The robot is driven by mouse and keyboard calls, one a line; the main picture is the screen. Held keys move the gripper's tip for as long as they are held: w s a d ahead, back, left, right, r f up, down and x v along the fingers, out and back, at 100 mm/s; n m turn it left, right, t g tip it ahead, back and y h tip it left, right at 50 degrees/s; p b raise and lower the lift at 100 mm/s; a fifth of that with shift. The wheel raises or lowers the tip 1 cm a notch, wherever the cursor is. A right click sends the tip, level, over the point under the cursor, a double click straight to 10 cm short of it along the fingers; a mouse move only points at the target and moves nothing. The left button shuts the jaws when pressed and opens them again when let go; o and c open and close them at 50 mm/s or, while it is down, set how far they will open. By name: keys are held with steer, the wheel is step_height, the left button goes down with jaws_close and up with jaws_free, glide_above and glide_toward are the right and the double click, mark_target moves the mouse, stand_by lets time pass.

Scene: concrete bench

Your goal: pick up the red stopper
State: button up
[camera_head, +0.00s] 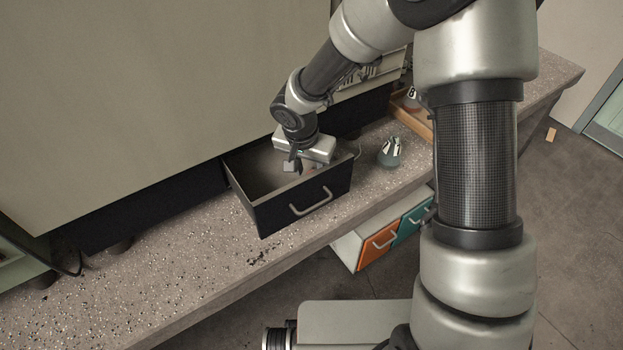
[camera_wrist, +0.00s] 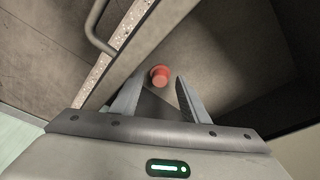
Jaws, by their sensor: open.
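The red stopper (camera_wrist: 160,75) lies on the floor of an open dark drawer (camera_head: 262,217), near the drawer's front wall. In the wrist view it shows just beyond and between my two fingertips. My gripper (camera_wrist: 152,82) is open and empty, with its fingers reaching down into the drawer. In the head view my gripper (camera_head: 300,166) hangs over the right part of the drawer. There a small patch of the stopper may show beside the fingers, but my gripper mostly hides it.
The drawer's front wall with its handle (camera_head: 311,202) stands close to the fingers. A conical flask (camera_head: 390,152) stands on the speckled bench (camera_head: 190,252) right of the drawer. A wooden tray (camera_head: 412,118) lies behind it.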

steer(key=shift+w+f, duration=0.1)
steer(key=shift+f, duration=0.1)
steer(key=c, duration=1)
steer(key=shift+r, duration=0.1)
